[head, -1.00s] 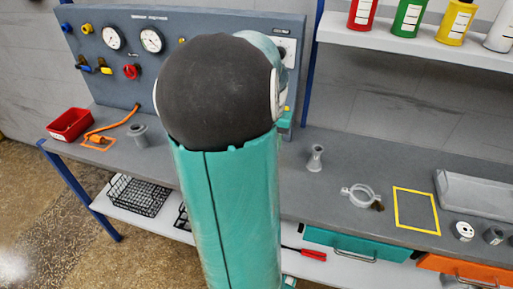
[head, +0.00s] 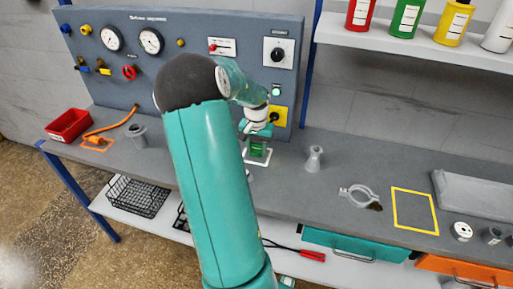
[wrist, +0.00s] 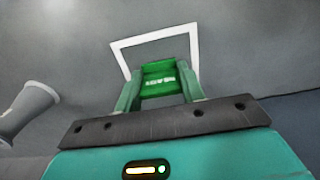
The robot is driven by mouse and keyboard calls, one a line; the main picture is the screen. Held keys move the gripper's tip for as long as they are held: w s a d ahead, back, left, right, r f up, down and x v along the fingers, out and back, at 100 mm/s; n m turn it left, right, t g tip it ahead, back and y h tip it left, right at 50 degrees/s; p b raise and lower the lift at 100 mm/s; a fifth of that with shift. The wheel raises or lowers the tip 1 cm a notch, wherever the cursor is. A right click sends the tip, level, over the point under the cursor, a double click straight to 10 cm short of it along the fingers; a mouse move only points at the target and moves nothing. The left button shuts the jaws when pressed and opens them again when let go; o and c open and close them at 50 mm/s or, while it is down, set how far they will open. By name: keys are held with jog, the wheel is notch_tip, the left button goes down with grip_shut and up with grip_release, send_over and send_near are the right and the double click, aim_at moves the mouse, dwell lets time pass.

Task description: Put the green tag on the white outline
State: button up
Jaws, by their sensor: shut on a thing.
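The green tag (wrist: 159,84) with white lettering is held between the two fingers of my gripper (wrist: 160,76) in the wrist view. The white outline (wrist: 155,37) is a square frame on the grey bench top. Its far edge and parts of its sides show beyond the tag; its near edge is hidden. In the head view my gripper (head: 256,137) points down over the outline (head: 266,161), with the green tag (head: 258,149) seen within its bounds. I cannot tell whether the tag touches the bench.
A grey flanged fitting (head: 314,158) stands right of the outline; a ring clamp (head: 360,194) and a yellow outline (head: 414,209) lie farther right. The control panel (head: 190,62) rises behind. A grey fitting (head: 136,136) and red bin (head: 69,124) stand left.

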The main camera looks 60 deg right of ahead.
aim_at(256, 144)
jog(key=shift+f, duration=0.2)
jog(key=o, duration=1)
notch_tip(256, 144, up, 12)
jog(key=shift+r, duration=0.2)
